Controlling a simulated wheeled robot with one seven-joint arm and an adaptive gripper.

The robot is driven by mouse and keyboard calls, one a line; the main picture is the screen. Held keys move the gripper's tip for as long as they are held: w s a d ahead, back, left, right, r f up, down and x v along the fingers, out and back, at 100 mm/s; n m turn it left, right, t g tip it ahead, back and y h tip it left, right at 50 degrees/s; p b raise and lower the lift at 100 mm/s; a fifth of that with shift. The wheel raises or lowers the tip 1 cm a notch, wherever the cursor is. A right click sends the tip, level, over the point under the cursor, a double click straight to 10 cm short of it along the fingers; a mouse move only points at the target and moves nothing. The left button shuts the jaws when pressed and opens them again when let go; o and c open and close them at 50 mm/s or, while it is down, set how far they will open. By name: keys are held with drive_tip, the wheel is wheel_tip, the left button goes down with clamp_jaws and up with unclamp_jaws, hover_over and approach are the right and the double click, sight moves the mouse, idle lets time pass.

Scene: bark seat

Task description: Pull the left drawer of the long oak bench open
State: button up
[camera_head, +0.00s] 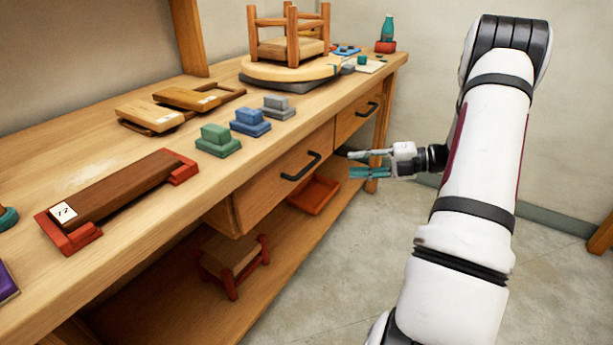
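The long oak bench (115,262) runs from the lower left to the back right. The right drawer (346,124) has a similar black handle (367,109) and looks shut. My gripper (358,164) is to the right of the left drawer's handle, apart from it, with its fingers pointing left. Its two fingers are spread, with nothing visible between them.
A red tray (314,194) and a small stool (232,262) sit on the lower shelf under the drawers. Green (217,141), blue (250,122) and grey (278,107) blocks stand near the bench top's front edge. The floor (345,270) in front is clear.

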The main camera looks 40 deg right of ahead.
sight(309, 166)
drive_tip(key=b+x, duration=0.4)
drive_tip(key=x, duration=0.9)
drive_tip(key=shift+w+f, duration=0.2)
drive_tip(key=shift+w, duration=0.1)
clamp_jaws()
